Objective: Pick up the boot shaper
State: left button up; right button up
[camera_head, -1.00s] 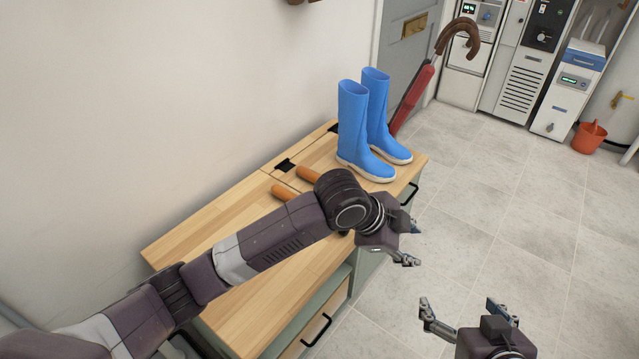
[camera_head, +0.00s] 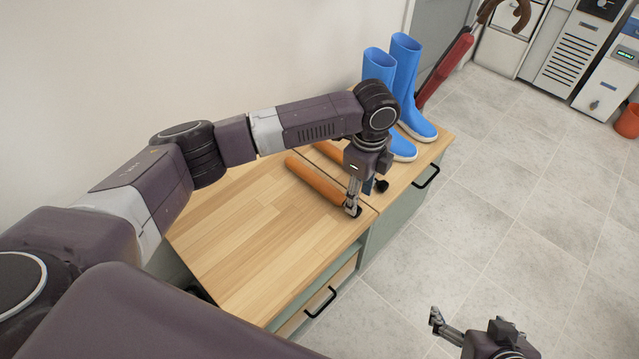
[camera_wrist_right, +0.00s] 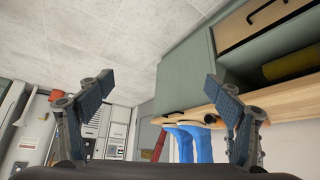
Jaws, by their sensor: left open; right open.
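Two orange, rod-like pieces, which look like the boot shapers, lie on the wooden bench top. The nearer boot shaper (camera_head: 314,181) lies slanted, its right end by my left gripper. The farther boot shaper (camera_head: 331,151) is partly hidden behind my left arm; a black knob (camera_head: 381,186) shows right of the gripper. My left gripper (camera_head: 353,211) points down, open, at the nearer shaper's right end; I cannot tell whether it touches. My right gripper (camera_head: 468,324) is open and empty over the floor, away from the bench; its spread fingers show in the right wrist view (camera_wrist_right: 160,100).
Blue boots (camera_head: 405,75) stand upright at the bench's far end. A red umbrella (camera_head: 447,70) with a brown handle leans behind them. The bench (camera_head: 255,235) is bare at its near side. Black drawer handles (camera_head: 320,302) stick out in front. The tiled floor is clear.

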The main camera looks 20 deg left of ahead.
pick_arm(q)
jog(key=f, duration=0.1)
jog(key=f+b, duration=0.1)
jog(key=f, duration=0.2)
jog(key=shift+s+f+b, duration=0.35)
jog(key=shift+b, duration=0.05)
jog(key=shift+f, duration=0.1)
pick_arm(e)
jog(key=w+a+r+t+y, duration=0.1)
jog(key=w+a+r+t, duration=0.2)
jog(key=w+r+t, duration=0.2)
jog(key=w+r, duration=0.2)
jog(key=w, duration=0.1)
jog(key=shift+r+y, duration=0.3)
jog(key=shift+r, duration=0.1)
pick_arm(q)
grip_shut()
pick_arm(e)
jog(key=shift+a, duration=0.1)
